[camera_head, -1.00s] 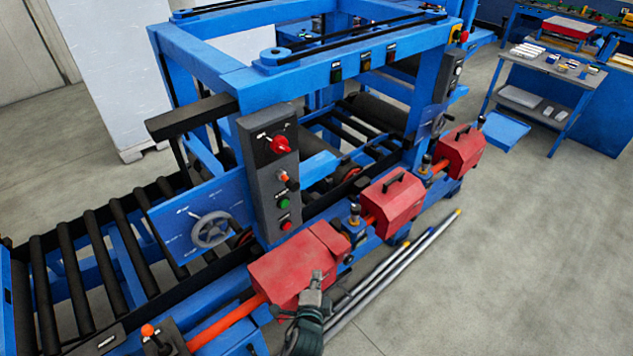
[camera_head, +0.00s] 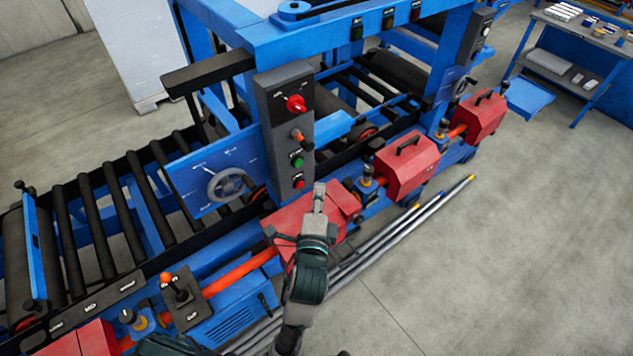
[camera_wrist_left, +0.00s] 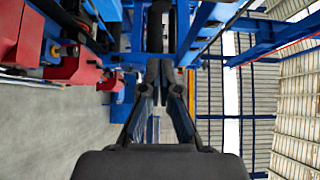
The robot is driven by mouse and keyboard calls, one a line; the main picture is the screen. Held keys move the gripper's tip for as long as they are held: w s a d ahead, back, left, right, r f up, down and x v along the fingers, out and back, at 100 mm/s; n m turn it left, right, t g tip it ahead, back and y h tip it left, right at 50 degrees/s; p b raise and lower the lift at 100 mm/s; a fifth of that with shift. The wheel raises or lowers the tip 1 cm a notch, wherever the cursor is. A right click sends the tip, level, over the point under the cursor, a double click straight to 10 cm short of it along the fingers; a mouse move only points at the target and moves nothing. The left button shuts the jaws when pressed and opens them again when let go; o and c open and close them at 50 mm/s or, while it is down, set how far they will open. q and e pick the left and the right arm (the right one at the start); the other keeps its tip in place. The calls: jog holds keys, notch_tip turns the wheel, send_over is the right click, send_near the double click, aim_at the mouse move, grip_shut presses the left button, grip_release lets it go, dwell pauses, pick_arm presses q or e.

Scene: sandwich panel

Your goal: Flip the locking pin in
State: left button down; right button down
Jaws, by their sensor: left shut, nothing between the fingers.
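My left gripper (camera_head: 319,192) is shut and empty in the head view. It is in front of a red cover (camera_head: 290,222) on the blue machine, below the grey control box, and I cannot tell whether it touches anything. In the left wrist view the closed fingers (camera_wrist_left: 160,75) point along the machine. I cannot tell for certain which part is the locking pin. A small post with a yellowish collar (camera_head: 367,180) stands between two red covers, and a similar one (camera_head: 441,131) stands farther right. My right gripper is not in view.
The control box (camera_head: 285,130) has a red switch, an orange-tipped lever and buttons. A handwheel (camera_head: 226,186) is to its left. A black lever box with an orange knob (camera_head: 180,292) is at lower left. Metal rods (camera_head: 400,235) lie on the floor; the floor at right is clear.

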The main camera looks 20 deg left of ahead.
aim_at(306, 150)
pick_arm(q)
jog(key=w+a+p, duration=0.2)
jog(key=w+a, duration=0.2)
jog(key=w, duration=0.6)
jog(key=shift+w+a, duration=0.3)
jog(key=shift+a, duration=0.05)
jog(key=shift+w+a+r+p, duration=0.3)
jog(key=shift+w+a+p, duration=0.4)
jog(key=shift+p, duration=0.5)
jog(key=shift+w+a+f, duration=0.1)
jog(key=shift+w+a, duration=0.1)
jog(key=shift+a, duration=0.1)
jog(key=shift+f, duration=0.15)
